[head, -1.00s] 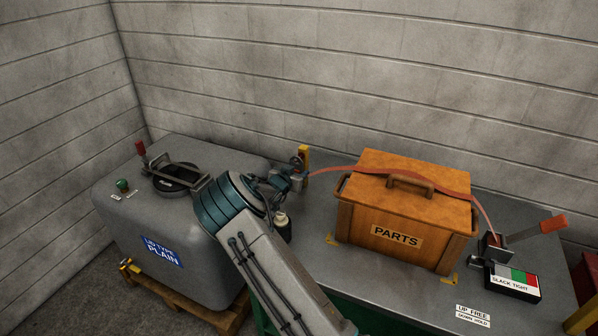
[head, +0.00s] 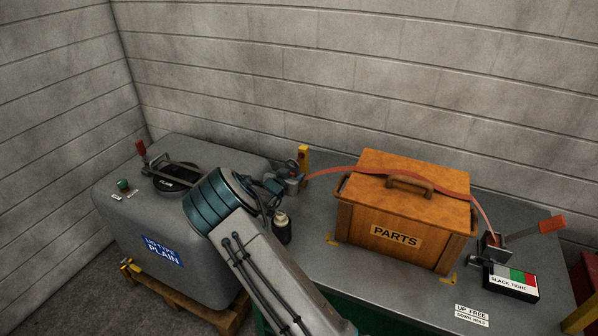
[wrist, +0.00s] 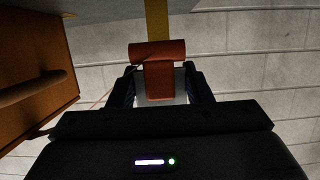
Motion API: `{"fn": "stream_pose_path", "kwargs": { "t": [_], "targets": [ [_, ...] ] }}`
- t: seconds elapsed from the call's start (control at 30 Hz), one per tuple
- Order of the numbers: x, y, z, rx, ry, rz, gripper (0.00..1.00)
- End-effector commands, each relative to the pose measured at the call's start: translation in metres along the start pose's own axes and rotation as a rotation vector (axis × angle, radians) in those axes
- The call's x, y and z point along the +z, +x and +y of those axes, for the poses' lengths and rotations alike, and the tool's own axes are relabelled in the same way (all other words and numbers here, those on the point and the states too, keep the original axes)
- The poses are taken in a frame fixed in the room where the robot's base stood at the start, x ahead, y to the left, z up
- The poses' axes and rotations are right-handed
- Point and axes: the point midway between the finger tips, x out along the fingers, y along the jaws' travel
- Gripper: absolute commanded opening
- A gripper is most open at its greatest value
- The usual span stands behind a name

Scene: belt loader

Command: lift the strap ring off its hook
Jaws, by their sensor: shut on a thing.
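My gripper (head: 291,185) is at the left end of the red strap (head: 340,169), just in front of the yellow hook post (head: 304,153). In the wrist view the gripper (wrist: 160,88) is shut on a red-orange T-shaped piece (wrist: 160,78), which I take for the strap ring's grip. The yellow post (wrist: 156,18) shows beyond it. The ring itself and the hook tip are hidden, so I cannot tell whether they touch. The strap runs over the wooden PARTS box (head: 400,238) to a ratchet with an orange handle (head: 551,225).
The grey bench (head: 320,270) has clear room before the box. A small dark bottle (head: 281,228) stands near my arm. A grey tank (head: 120,215) with a dark lid is at the left. A SLACK/TIGHT gauge (head: 511,282) sits by the ratchet. The wall is close behind.

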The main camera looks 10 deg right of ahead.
Motion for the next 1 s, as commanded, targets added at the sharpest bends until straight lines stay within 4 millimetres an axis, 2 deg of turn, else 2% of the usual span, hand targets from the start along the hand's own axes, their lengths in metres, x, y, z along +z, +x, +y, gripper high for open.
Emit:
{"fn": "stream_pose_path", "kwargs": {
  "t": [1.0],
  "targets": [
    [0.011,-0.037,0.0,-0.001,0.0,0.0,0.25]
  ]
}}
